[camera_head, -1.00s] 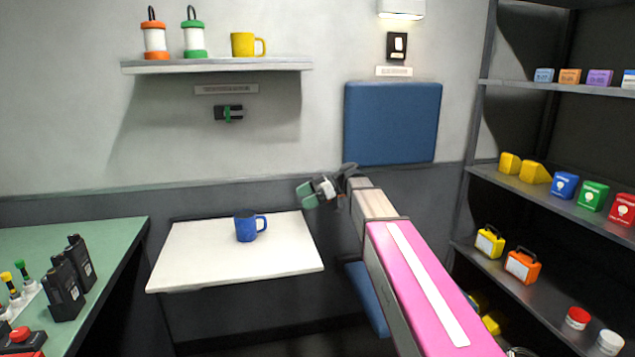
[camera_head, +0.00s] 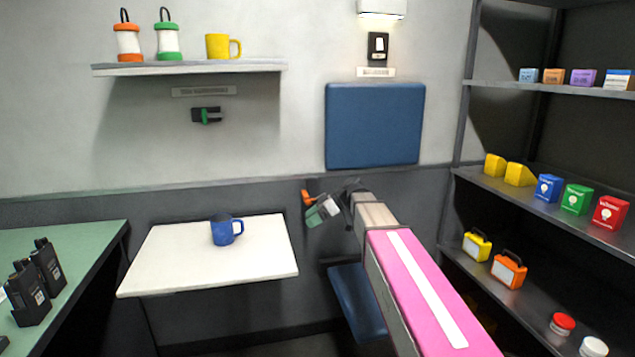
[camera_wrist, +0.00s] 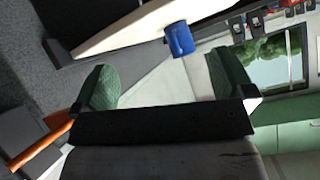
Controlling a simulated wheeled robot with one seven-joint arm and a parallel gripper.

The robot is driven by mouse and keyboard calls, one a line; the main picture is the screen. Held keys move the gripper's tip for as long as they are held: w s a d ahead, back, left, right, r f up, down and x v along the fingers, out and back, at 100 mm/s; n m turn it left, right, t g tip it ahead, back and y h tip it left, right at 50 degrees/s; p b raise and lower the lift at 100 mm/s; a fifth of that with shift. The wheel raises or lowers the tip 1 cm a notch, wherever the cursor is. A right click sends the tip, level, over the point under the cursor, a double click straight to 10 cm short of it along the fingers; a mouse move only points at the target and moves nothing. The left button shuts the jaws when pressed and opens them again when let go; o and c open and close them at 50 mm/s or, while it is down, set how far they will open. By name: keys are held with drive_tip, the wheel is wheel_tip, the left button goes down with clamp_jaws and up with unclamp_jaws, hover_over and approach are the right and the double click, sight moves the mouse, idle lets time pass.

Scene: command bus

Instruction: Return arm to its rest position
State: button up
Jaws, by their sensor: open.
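My gripper (camera_head: 312,207) is at the end of my pink arm, in the middle of the head view, to the right of the white fold-down table. In the wrist view its two green-padded fingers (camera_wrist: 165,85) stand wide apart with nothing held between them. A blue mug (camera_head: 226,230) stands upright on the white table (camera_head: 180,270), clear of the gripper. The mug also shows in the wrist view (camera_wrist: 179,40), beyond the fingers.
A shelf rack (camera_head: 545,212) with boxes, lanterns and jars stands at the right. A green counter (camera_head: 85,240) with radios (camera_head: 45,265) is at the left. A wall shelf (camera_head: 190,68) holds two lanterns and a yellow mug (camera_head: 222,46). A blue folding seat (camera_head: 357,300) is below my arm.

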drive_tip(key=s+d+f+m+h, duration=0.3)
drive_tip(key=s+d+f+m, duration=0.2)
drive_tip(key=f, duration=0.3)
drive_tip(key=s+d+f+m+t+h, duration=0.1)
drive_tip(key=s+d+f+m+h, duration=0.3)
drive_tip(key=s+d+f+m, duration=0.2)
drive_tip(key=s+d+f+m+t+h, duration=0.1)
drive_tip(key=s+d+f+m+h, duration=0.3)
drive_tip(key=d+f, duration=0.5)
drive_tip(key=shift+s+f+m, duration=0.35)
drive_tip(key=shift+s+f, duration=0.1)
drive_tip(key=shift+s, duration=0.2)
drive_tip(key=shift+s+f+m, duration=0.35)
drive_tip(key=shift+s+f, duration=0.05)
drive_tip(key=shift+s, duration=0.25)
